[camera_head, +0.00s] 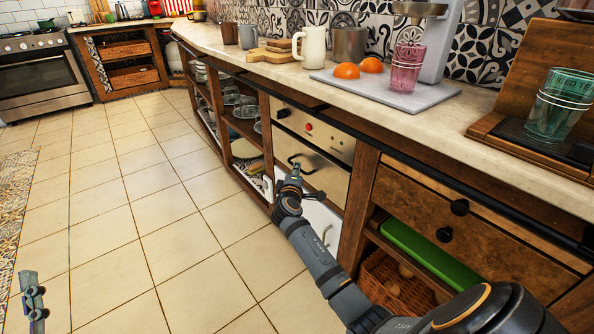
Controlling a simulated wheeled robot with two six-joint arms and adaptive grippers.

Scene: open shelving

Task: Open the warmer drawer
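The built-in oven (323,174) has a steel front with knobs and a dark bar handle. Below its door is a white drawer front (322,217), apparently the warmer drawer; it looks closed. My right gripper (292,178) is in front of the oven's lower left, just below the oven handle in the picture. I cannot tell whether it touches anything or how far its fingers are apart. My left gripper (32,291) is at the lower left over the floor, away from the cabinets.
Open shelves (240,120) with dishes stand left of the oven. To the right are a wooden drawer (425,205) with black knobs, a green tray (430,255) and a wicker basket (385,285). The counter (450,115) runs above. The tiled floor (150,220) is clear.

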